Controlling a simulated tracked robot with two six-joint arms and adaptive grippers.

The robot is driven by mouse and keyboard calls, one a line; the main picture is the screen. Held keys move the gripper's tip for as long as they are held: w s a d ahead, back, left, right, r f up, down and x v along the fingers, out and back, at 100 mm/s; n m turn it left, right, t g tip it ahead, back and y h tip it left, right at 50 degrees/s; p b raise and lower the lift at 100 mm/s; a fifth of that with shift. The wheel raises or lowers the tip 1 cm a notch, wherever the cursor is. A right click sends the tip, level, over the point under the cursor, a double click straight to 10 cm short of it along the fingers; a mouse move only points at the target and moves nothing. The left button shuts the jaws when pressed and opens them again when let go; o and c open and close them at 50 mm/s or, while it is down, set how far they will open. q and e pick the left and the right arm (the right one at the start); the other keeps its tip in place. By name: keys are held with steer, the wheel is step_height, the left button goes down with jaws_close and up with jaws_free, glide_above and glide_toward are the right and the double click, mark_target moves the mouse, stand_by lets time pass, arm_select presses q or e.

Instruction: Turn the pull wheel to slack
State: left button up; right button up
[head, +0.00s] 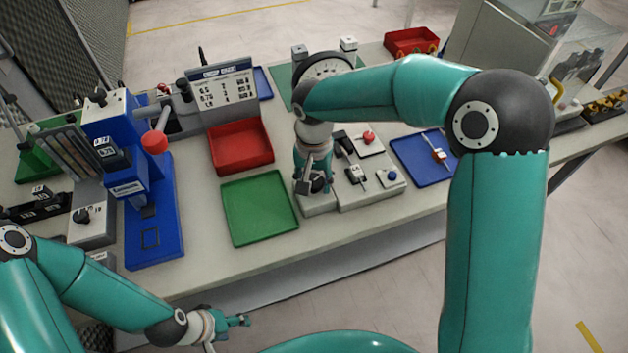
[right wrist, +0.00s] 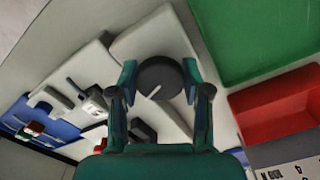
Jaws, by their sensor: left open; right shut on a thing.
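The pull wheel (right wrist: 160,72) is a dark round knob with a white pointer line, set on a pale grey block. In the right wrist view it sits between the two fingers of my right gripper (right wrist: 159,82), which is shut on it. The pointer line slants toward the lower left in that view. In the head view my right gripper (head: 314,182) reaches down to the pale fixture (head: 322,204) and mostly hides the wheel. Any slack marking is too small to read. My left gripper (head: 240,320) is open and empty, low in front of the table.
A green tray (head: 235,222) lies left of the fixture, with a red bin (head: 222,160) behind it. A blue tray (head: 408,168) holding a small tool lies to the right. A blue press (head: 165,242) with a red knob stands at the left.

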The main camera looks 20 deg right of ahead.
mark_target(314, 180)
steer(key=n, duration=0.7)
steer(key=shift+b, duration=0.4)
steer(key=n, duration=0.6)
steer(key=shift+w+d, duration=0.1)
steer(key=shift+n, duration=0.3)
steer(key=o, duration=1.2)
steer(key=shift+r, duration=0.1)
step_height(314, 180, up, 12)
steer(key=shift+f, duration=0.1)
